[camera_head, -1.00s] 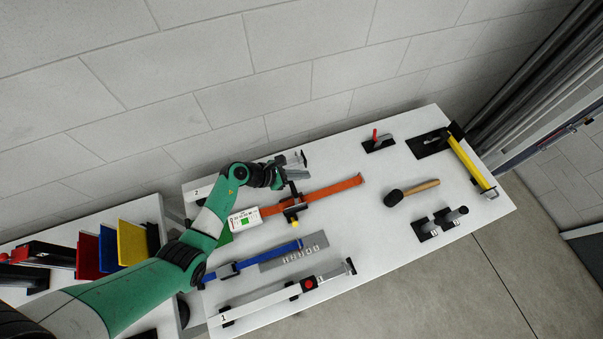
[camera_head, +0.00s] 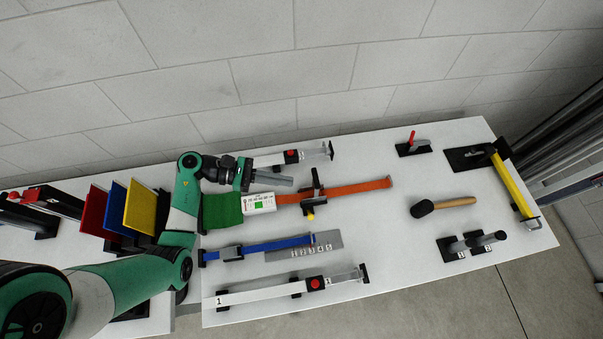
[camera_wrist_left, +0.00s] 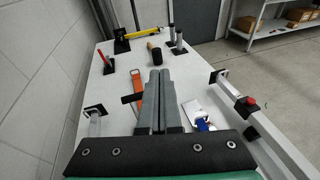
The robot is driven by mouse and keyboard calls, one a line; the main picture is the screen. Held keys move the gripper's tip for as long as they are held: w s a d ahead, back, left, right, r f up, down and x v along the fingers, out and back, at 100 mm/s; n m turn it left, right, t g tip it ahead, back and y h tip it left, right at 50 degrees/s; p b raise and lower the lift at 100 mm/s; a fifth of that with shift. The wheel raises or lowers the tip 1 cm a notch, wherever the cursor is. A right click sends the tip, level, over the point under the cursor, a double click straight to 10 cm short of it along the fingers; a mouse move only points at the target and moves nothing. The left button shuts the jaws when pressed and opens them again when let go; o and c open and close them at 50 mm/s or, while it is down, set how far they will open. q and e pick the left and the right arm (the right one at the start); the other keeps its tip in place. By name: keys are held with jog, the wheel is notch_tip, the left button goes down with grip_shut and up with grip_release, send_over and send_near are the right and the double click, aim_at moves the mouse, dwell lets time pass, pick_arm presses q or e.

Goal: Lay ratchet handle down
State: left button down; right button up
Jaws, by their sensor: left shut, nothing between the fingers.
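The orange strap (camera_head: 360,189) lies along the white table, with its black ratchet (camera_head: 313,184) at its left part. The ratchet's dark handle runs crosswise to the strap, and a yellow end (camera_head: 310,216) shows at its near side. In the left wrist view, part of the black ratchet (camera_wrist_left: 131,99) shows left of my fingers, and the strap (camera_wrist_left: 136,80) runs beyond. My left gripper (camera_head: 289,181) is shut and empty, its fingertips just left of the ratchet in the head view. The fingers (camera_wrist_left: 160,75) hide part of the ratchet in the wrist view. My right gripper is not in view.
A mallet (camera_head: 445,204) lies right, with clear table between.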

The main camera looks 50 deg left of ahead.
pick_arm(q)
jog(key=s+a+f+n+t+y+b, duration=0.3)
jog(key=s+a+f+b, duration=0.2)
jog(key=a+f, duration=0.25)
jog(key=x, duration=1.4)
jog(key=shift+w+d+f+g+p, duration=0.25)
jog(key=shift+d+f+g+p, duration=0.05)
jog(key=shift+f+p, duration=0.1)
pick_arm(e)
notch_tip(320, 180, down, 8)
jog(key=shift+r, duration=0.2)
